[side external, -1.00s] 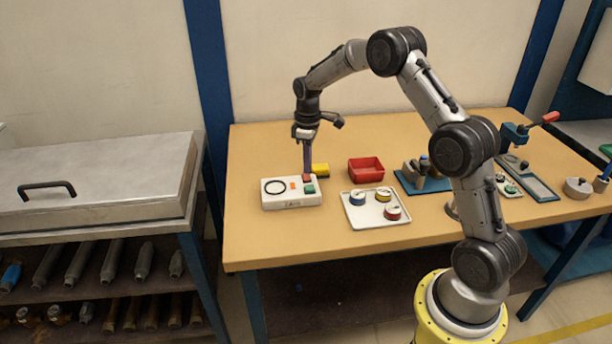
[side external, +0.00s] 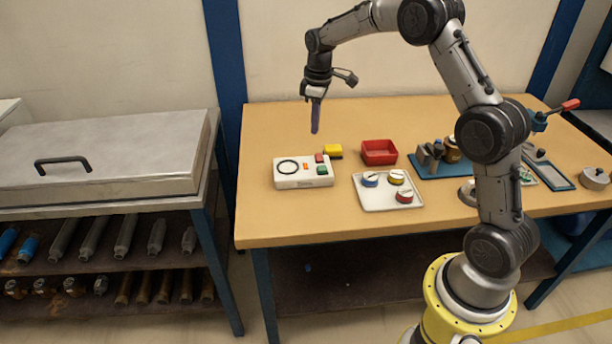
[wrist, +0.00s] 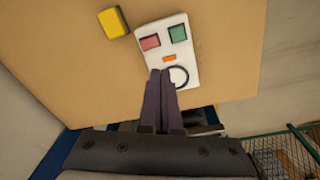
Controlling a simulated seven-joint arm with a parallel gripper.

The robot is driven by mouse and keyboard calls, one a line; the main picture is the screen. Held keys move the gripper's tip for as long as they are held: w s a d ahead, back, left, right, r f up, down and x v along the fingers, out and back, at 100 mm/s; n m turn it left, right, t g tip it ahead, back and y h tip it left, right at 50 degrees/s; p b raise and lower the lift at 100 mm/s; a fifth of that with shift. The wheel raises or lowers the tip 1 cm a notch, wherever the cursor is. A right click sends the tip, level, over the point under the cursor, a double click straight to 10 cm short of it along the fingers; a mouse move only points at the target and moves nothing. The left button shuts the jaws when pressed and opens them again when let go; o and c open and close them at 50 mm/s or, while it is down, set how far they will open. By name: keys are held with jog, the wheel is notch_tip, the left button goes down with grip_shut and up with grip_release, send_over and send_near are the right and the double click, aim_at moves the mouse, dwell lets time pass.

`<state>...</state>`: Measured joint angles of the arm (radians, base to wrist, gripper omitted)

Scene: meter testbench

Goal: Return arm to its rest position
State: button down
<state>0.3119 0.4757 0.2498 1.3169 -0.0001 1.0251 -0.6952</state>
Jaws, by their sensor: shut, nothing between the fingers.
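My gripper (side external: 315,118) is shut and empty. It hangs fingers down in the air above the left part of the wooden table (side external: 270,222), clear of the white test box. In the wrist view my gripper's fingers (wrist: 162,75) lie together and overlap the near end of the white test box (wrist: 171,53). In the side view the test box (side external: 303,183) sits flat on the table with a black ring, a small orange mark, a red button (side external: 319,158) and a green button (side external: 322,170).
A yellow block (side external: 333,151) and a red bin (side external: 379,152) stand behind and right of the box. A pale tray (side external: 379,203) holds three round meters. A blue stand with tools (side external: 462,167) is farther right. A grey lidded chest (side external: 110,160) stands left. Air above the table is free.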

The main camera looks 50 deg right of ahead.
jog(key=s+a+r+t, duration=0.2)
jog(key=s+a+r, duration=0.45)
jog(key=r, duration=0.25)
jog(key=s+a+r+t, duration=0.2)
jog(key=s+a+r, duration=0.4)
jog(key=r, duration=0.4)
jog(key=s+a+f+m+t, duration=0.1)
jog(key=s+a, duration=0.2)
jog(key=s, duration=1.1)
jog(key=s+f+m, duration=0.3)
jog(key=s+f, duration=0.3)
jog(key=shift+s+a+f, duration=0.15)
jog(key=shift+a+f, duration=0.05)
jog(key=shift+f, duration=0.1)
